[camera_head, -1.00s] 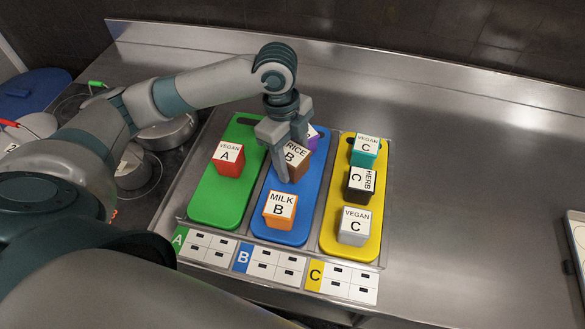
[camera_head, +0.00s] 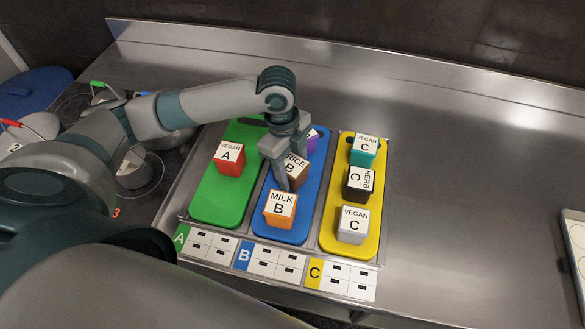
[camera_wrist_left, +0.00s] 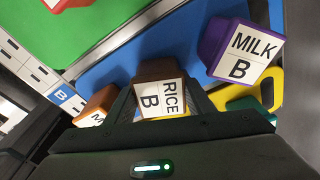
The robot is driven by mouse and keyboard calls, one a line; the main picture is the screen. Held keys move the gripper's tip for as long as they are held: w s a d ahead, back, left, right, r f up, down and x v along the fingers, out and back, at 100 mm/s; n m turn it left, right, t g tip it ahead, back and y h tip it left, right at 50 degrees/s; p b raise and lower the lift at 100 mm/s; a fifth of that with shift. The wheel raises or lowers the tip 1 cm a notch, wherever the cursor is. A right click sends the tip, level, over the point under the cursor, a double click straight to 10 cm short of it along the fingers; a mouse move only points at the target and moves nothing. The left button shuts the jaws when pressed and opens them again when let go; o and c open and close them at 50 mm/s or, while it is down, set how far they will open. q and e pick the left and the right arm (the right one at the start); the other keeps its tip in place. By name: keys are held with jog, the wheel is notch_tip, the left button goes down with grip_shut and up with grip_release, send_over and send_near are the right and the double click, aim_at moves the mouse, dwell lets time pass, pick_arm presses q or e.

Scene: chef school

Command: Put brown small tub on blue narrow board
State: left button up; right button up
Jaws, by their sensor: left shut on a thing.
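The brown small tub (camera_head: 295,176), labelled RICE B, is between the fingers of my left gripper (camera_head: 287,178), over the middle of the blue narrow board (camera_head: 288,236). In the left wrist view, both fingers flank the brown tub (camera_wrist_left: 158,85), and the gripper is shut on it. It looks at or just above the board; I cannot tell whether it touches. An orange MILK B tub (camera_head: 280,208) stands in front of it on the blue board, and a purple MILK B tub (camera_wrist_left: 242,52) stands behind. My right gripper does not show.
A green board (camera_head: 215,206) with a red tub (camera_head: 229,160) lies to the left. Pots stand on the stove at left.

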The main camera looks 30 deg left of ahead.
aim_at(286, 161)
pick_arm(q)
jog(key=o, duration=1.2)
jog(key=shift+r, duration=0.15)
jog(key=shift+w+a+r, duration=0.1)
jog(key=shift+r, duration=0.45)
jog(key=r+b, duration=0.1)
jog(key=r, duration=0.2)
jog(key=a+r+b, duration=0.1)
jog(key=r, duration=0.3)
jog(key=r+b, duration=0.1)
jog(key=r, duration=0.2)
jog(key=shift+a+r, duration=0.2)
jog(key=shift+a, duration=0.05)
jog(key=shift+r, duration=0.15)
